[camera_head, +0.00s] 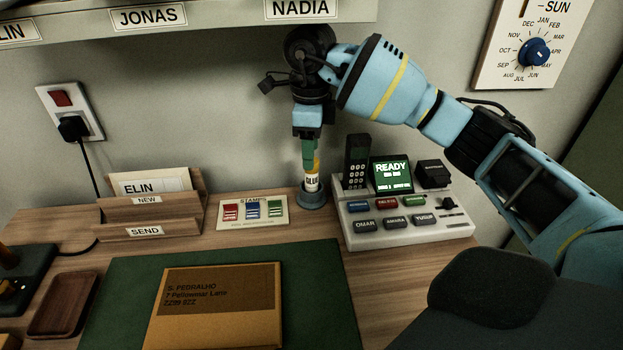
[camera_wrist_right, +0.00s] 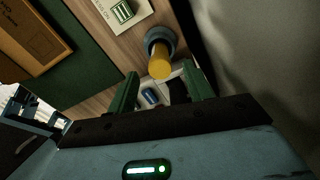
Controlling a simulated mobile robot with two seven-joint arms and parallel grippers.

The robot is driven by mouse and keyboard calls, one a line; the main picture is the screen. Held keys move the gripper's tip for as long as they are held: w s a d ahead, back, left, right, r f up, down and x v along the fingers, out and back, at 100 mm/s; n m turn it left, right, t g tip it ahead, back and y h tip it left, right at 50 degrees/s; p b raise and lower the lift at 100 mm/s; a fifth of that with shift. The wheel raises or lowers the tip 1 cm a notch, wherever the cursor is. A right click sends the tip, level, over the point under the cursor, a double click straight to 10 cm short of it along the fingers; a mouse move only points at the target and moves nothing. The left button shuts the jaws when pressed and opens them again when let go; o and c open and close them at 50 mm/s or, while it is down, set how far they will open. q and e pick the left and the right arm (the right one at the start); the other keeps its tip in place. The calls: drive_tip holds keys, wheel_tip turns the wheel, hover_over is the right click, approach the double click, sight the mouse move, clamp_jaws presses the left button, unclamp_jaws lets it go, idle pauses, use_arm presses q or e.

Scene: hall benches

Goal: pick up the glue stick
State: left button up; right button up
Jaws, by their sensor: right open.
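The glue stick (camera_head: 311,184) stands upright in a round grey holder (camera_head: 312,200) at the back of the desk. It has a white labelled body and a yellow top, partly hidden by a green finger in the head view. My right gripper (camera_head: 309,160) points down right at the glue stick's top, with its jaws open. In the right wrist view the glue stick's yellow end (camera_wrist_right: 160,66) shows near the gap between the green fingertips (camera_wrist_right: 161,72). I cannot tell whether they touch it. My left gripper is not in view.
A phone console (camera_head: 405,235) stands close on the right, and a stamp card (camera_head: 253,212) lies on the left. A letter rack (camera_head: 150,215) is farther left. A parcel (camera_head: 215,325) lies on a green mat (camera_head: 120,300). A shelf (camera_head: 215,22) hangs above.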

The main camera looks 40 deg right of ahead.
sight(311, 180)
drive_tip(key=shift+f, duration=2.55)
drive_tip(key=c, duration=1.1)
